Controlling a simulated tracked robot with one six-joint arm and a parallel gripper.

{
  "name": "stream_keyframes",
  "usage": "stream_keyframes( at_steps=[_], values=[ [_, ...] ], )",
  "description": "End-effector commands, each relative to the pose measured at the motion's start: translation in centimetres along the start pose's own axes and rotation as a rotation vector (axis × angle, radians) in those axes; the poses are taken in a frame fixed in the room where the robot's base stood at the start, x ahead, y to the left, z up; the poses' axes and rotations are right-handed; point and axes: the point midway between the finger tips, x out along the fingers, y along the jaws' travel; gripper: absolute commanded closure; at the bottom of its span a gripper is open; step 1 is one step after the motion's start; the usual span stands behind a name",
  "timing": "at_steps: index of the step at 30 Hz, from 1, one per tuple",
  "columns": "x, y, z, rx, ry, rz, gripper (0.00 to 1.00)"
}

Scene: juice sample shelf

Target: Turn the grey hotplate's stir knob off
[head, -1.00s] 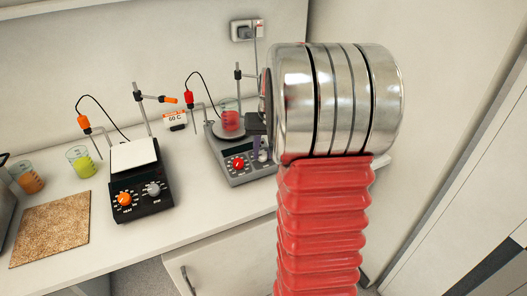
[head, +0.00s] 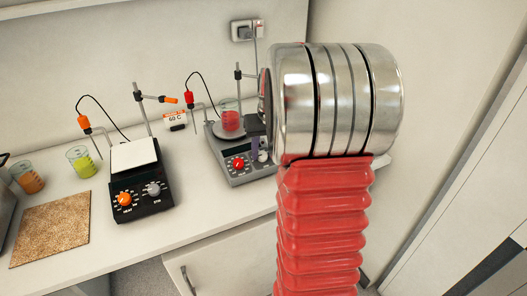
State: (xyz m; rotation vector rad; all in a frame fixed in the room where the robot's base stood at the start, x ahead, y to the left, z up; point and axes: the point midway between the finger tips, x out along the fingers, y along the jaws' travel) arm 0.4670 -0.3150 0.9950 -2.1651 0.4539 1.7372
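The grey hotplate (head: 243,177) stands on the bench left of my arm, with a beaker of red liquid (head: 231,119) on its plate. A red knob (head: 239,163) shows at the left of its front panel. A pale knob (head: 263,156), which appears to be the stir knob, is at the right of the panel, partly covered. My gripper (head: 256,147) shows only as a small dark and purple part over that panel, right by the pale knob. The rest of it is behind my arm. I cannot tell whether it touches the knob or how its fingers stand.
A black hotplate (head: 144,200) with an orange knob and a grey knob stands to the left. Orange (head: 27,179) and green (head: 81,162) beakers and a cork mat (head: 52,228) are further left. A 60 C label (head: 175,118) stands between the hotplates.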

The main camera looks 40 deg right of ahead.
Motion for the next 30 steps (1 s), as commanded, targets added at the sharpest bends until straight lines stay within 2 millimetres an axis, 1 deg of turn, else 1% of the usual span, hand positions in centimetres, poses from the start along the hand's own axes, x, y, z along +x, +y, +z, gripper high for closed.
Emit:
stream_keyframes(
  at_steps=[5,8,11,27,30],
  values=[
    [-0.2,0.0,0.0,0.0,0.0,0.0,0.66],
    [-0.9,0.0,0.0,0.0,0.001,0.0,0.66],
    [-2.0,0.0,-0.1,0.0,0.003,0.0,0.66],
    [-11.1,0.0,-0.1,0.0,0.003,0.001,0.66],
    [-12.4,0.0,-0.1,0.0,0.002,0.0,0.66]
  ],
)
